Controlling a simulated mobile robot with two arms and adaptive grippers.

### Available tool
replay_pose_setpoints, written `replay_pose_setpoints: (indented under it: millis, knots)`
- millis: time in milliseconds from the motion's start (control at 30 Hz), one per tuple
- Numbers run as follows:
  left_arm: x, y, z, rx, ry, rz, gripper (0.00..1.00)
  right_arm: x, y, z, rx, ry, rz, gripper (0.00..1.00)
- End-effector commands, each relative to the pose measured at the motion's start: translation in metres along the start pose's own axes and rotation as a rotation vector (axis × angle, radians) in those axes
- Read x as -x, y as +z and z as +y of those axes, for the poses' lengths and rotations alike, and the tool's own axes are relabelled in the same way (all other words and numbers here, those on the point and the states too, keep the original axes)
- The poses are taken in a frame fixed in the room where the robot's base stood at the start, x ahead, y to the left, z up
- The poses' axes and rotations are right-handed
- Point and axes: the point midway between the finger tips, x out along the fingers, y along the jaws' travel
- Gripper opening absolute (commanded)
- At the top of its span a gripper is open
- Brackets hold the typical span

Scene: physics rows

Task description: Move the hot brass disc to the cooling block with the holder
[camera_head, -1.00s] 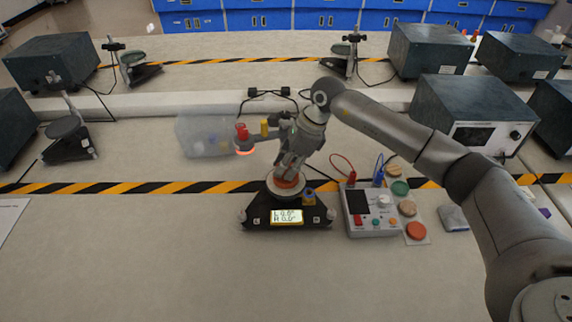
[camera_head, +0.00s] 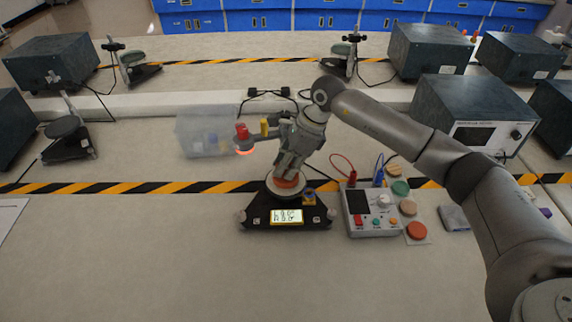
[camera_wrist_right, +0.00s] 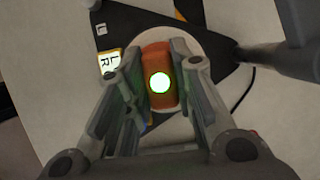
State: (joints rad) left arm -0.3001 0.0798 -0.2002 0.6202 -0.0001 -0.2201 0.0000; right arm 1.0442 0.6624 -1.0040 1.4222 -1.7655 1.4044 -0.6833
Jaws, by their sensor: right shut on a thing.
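That piece stands over the pale plate (camera_wrist_right: 195,45). An orange disc (camera_head: 287,182) shows under the fingertips in the head view. I cannot tell which piece is the brass disc, the holder or the cooling block. My left gripper is not in view.
A red-topped part (camera_head: 242,131) with a glowing orange ring (camera_head: 244,152) stands close left of my gripper, beside a clear bin (camera_head: 190,145). A control box (camera_head: 370,222) with cables and coloured discs (camera_head: 417,230) stand right.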

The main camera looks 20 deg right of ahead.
Motion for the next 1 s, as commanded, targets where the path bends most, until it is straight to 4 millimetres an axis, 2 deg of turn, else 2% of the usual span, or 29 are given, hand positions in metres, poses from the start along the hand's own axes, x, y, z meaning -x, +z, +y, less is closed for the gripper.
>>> replay_pose_setpoints:
  millis: [333,1000]
  knots:
    - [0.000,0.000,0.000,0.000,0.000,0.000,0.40,-0.003,-0.002,0.002,-0.001,0.008,0.006,0.00]
    - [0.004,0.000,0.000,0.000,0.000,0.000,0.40,0.011,0.004,0.001,0.000,0.002,0.001,0.00]
